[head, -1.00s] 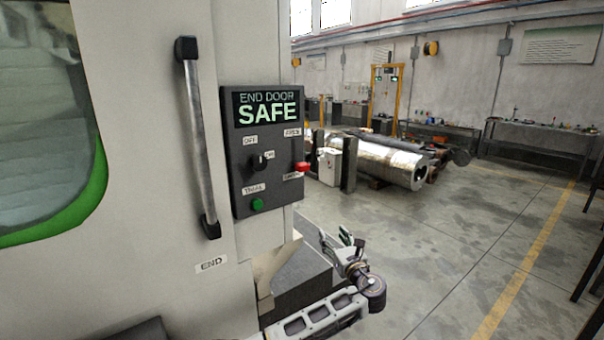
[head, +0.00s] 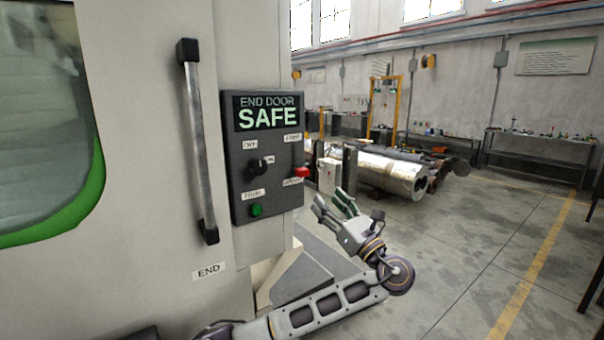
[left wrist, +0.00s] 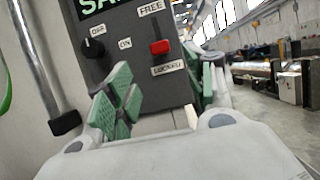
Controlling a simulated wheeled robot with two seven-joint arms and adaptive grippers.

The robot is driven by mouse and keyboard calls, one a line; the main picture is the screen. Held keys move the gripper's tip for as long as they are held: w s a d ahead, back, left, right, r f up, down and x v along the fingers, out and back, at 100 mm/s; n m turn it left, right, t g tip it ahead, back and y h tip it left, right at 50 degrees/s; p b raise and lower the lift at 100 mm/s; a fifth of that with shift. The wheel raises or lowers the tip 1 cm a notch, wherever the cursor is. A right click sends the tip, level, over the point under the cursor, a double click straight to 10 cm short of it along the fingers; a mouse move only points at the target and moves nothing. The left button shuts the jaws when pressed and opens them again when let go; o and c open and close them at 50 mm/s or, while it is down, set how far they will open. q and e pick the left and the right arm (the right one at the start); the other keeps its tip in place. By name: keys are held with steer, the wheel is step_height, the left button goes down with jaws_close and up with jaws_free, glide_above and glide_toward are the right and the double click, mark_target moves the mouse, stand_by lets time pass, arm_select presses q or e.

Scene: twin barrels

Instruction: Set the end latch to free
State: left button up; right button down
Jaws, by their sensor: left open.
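The end latch is a red slide handle (head: 301,173) on the right side of the dark control panel (head: 240,180). In the left wrist view the red handle (left wrist: 160,47) sits low in its slot, just above the LOCKED label (left wrist: 168,68). The FREE label (left wrist: 151,8) is at the slot's top. My left gripper (head: 332,202) is open and empty, below and to the right of the handle, apart from it. In the left wrist view its green-padded fingers (left wrist: 160,92) stand either side of the handle's direction. My right gripper is not in view.
The panel also bears a black OFF/ON knob (head: 260,165), a green button (head: 256,210) and a screen (head: 266,112) reading END DOOR SAFE. A long vertical door handle (head: 200,140) stands left of the panel. Open floor (head: 470,240) lies to the right.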

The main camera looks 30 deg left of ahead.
mark_target(305, 175)
arm_select(q)
steer(key=x, duration=1.2)
steer(key=shift+w+p, duration=0.1)
steer(key=shift+p, duration=0.25)
steer(key=shift+x, duration=0.85)
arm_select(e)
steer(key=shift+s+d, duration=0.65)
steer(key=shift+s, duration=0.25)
arm_select(q)
steer(key=shift+f, duration=0.1)
steer(key=c, duration=1.2)
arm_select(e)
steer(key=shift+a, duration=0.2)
